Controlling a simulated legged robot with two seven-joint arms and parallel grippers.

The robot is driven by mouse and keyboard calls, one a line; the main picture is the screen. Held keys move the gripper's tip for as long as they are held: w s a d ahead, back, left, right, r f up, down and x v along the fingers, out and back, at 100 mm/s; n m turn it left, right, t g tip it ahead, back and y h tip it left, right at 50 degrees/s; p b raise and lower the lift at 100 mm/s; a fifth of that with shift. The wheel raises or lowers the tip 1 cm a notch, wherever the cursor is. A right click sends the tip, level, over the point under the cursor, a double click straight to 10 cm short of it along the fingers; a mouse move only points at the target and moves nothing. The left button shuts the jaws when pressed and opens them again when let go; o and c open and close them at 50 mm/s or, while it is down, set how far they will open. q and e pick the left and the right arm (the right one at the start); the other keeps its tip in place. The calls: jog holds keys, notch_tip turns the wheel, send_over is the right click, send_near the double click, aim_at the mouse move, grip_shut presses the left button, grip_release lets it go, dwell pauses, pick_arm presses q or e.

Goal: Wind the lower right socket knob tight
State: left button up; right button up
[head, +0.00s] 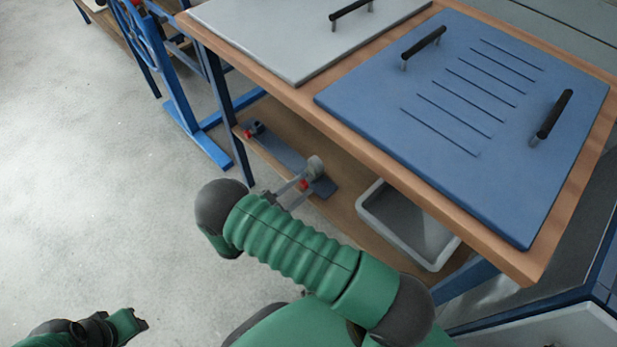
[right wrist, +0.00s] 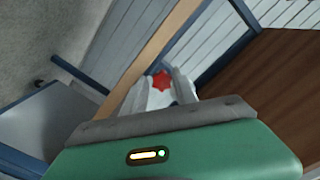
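A red star-shaped knob (right wrist: 161,81) shows between the finger ends in the right wrist view, in front of a pale grey part. In the head view a red knob (head: 303,184) and a round grey part (head: 315,167) sit at the near end of a blue-grey strip (head: 282,153) on the low shelf. My right gripper (head: 298,186) reaches there with fingers apart, one on each side of the knob. Whether they touch it I cannot tell. A second red knob (head: 248,133) sits at the strip's far end. My left gripper (head: 128,324) is low at the left, its fingers unclear.
The bench with a wooden edge (head: 345,133) overhangs the low shelf (head: 335,209). On top are a blue panel (head: 405,85) and a grey panel (head: 285,45) with black handles. A grey bin (head: 378,214) stands right of the strip. Blue frame legs (head: 205,146) stand at left; the floor there is clear.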

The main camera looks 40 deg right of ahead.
jog(key=shift+a+r, duration=0.3)
jog(key=shift+a, duration=0.3)
jog(key=shift+c, duration=1.5)
jog(key=shift+d+f, duration=0.15)
jog(key=shift+d, duration=0.3)
grip_shut()
pick_arm(q)
jog(key=shift+a+f, duration=0.15)
jog(key=shift+a, duration=0.25)
pick_arm(e)
jog(key=shift+a, duration=0.1)
pick_arm(q)
jog(key=shift+w+p+v, duration=0.2)
jog(key=shift+p+v, duration=0.7)
jog(key=shift+p, duration=0.05)
jog(key=shift+w+p+v, duration=0.2)
jog(key=shift+p+v, duration=0.7)
pick_arm(e)
jog(key=shift+a+n, duration=0.1)
jog(key=shift+n, duration=3.4)
